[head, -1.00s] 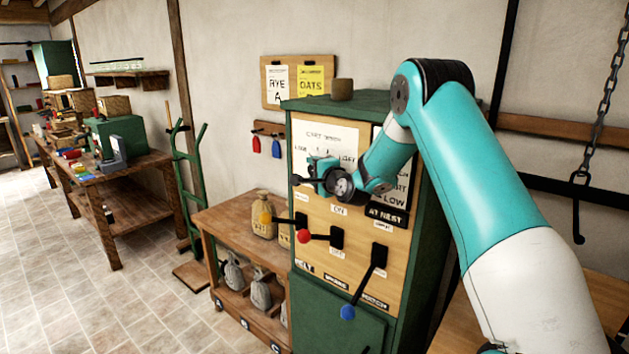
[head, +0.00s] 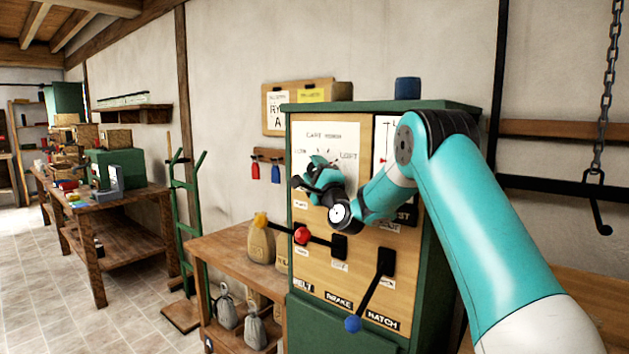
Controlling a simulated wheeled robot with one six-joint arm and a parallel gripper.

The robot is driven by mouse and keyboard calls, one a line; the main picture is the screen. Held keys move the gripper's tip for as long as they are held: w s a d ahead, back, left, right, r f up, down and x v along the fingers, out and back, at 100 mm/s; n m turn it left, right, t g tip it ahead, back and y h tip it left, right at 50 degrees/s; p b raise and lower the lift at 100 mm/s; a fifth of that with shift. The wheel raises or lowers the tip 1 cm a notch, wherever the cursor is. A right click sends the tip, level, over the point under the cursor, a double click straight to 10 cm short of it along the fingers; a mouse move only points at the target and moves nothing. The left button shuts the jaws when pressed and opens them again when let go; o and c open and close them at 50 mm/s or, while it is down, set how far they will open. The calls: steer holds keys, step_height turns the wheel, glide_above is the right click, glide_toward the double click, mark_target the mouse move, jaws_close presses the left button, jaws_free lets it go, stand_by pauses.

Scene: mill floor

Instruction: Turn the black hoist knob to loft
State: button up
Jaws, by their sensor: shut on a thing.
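The green cabinet (head: 440,262) carries a wooden control panel (head: 312,268). A white dial plate (head: 338,132) on its upper part has a label reading LOFT on the right and a partly legible one on the left. My gripper (head: 312,182) is at the lower part of this plate, shut on the hoist knob. My gripper and wrist hide the knob, so its pointer direction cannot be told.
Below my wrist, levers with yellow (head: 261,220), red (head: 302,236) and blue (head: 353,324) ends stick out from the panel. A blue cup-like thing (head: 407,88) stands on the cabinet. A chain with a hook (head: 600,205) hangs at right. Floor is clear at left.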

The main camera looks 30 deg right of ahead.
steer(key=shift+f, duration=0.1)
stand_by(0.3)
steer(key=o, duration=0.9)
steer(key=b+v, duration=1.5)
steer(key=v, duration=0.2)
steer(key=shift+s+a+b, duration=0.1)
steer(key=shift+s+b, duration=0.1)
steer(key=shift+b, duration=0.2)
steer(key=shift+s+f, duration=0.1)
